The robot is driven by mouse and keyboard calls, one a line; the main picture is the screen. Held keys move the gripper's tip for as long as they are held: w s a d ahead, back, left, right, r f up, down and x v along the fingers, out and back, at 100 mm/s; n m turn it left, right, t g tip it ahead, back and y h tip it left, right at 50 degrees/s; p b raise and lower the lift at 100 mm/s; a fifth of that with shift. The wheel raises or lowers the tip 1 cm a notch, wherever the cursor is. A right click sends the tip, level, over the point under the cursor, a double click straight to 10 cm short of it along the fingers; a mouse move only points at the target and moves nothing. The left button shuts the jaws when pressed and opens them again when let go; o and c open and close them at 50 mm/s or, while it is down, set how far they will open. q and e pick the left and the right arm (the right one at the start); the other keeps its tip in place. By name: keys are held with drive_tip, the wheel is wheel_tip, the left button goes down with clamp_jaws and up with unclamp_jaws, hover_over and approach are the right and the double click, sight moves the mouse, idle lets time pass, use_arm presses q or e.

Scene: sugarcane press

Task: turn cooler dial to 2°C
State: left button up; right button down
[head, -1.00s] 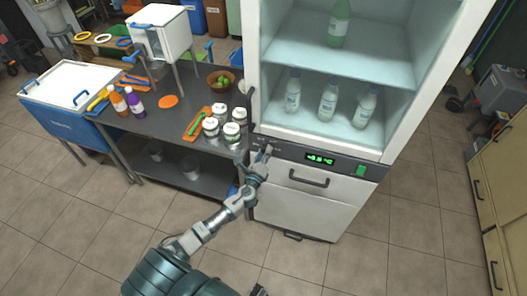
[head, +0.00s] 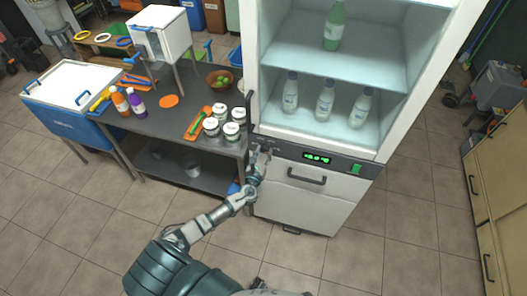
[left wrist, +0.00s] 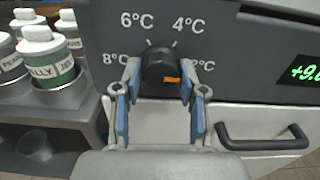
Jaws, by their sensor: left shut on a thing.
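The cooler dial (left wrist: 158,62) is a round black knob with an orange mark at its lower right, towards the 2°C label (left wrist: 203,65). The labels 8°C, 6°C and 4°C stand around its left and top. My left gripper (left wrist: 160,72) has one blue-padded finger on each side of the knob and is shut on it. In the head view my left gripper (head: 261,158) is at the left end of the cooler's dark control panel (head: 292,151), and the dial is too small to make out there. My right gripper is not clearly seen.
A green digital display (head: 317,158) sits on the panel; its reading is cut off in the wrist view. A dark drawer handle (head: 307,176) is below it. Bottles stand inside the cooler. A grey table (head: 165,123) with several lidded jars adjoins on the left.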

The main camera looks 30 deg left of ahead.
use_arm(q)
drive_tip(key=shift+f+m, duration=0.1)
drive_tip(key=shift+m, duration=0.3)
drive_tip(key=o, duration=1.2)
drive_tip(key=shift+w, duration=0.1)
drive_tip(key=shift+c, duration=0.2)
drive_tip(key=v, duration=1.2)
